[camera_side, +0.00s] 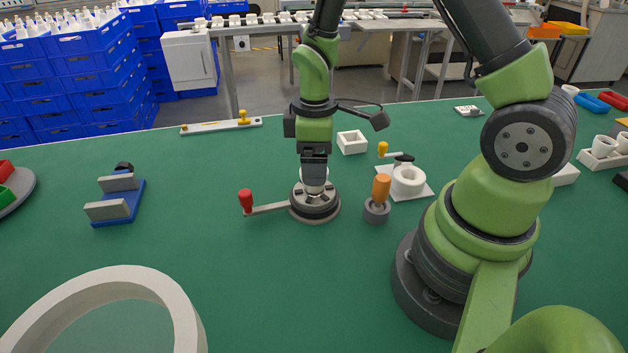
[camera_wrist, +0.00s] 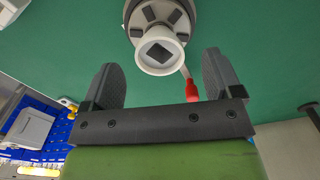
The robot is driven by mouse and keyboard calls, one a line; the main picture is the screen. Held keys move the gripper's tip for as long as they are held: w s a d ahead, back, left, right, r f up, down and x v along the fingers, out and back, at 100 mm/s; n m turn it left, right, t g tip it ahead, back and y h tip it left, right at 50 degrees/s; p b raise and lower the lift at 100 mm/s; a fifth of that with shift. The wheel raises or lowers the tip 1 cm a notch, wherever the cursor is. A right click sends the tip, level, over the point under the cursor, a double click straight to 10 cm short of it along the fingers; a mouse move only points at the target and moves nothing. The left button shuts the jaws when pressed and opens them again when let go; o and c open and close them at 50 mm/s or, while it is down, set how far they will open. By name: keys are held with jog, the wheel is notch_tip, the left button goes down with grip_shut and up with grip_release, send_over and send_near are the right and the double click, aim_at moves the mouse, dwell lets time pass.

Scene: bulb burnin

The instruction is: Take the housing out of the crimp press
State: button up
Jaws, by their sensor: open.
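The crimp press (camera_side: 314,208) is a round dark and grey fixture on the green table, with a lever ending in a red knob at its left. The white housing (camera_side: 314,182) sits upright in its middle, partly hidden by my gripper (camera_side: 314,172). In the wrist view the housing (camera_wrist: 143,60) is a white ring with a dark square inside, in front of the press jaws (camera_wrist: 160,12). My gripper (camera_wrist: 160,62) is open, with the housing between the lines of its two fingers near the tips. I see no contact.
An orange-handled tool (camera_side: 380,190) in a grey holder stands just right of the press. Behind it are a white ring on a plate (camera_side: 425,190) and a white square box (camera_side: 352,142). A blue fixture (camera_side: 122,205) stands at left. The table in front of the press is clear.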

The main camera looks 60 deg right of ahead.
notch_tip(320, 180, down, 5)
jog(key=shift+w+f, duration=0.1)
dwell(0.3)
jog(key=c, duration=1.1)
jog(key=shift+r, duration=7.35)
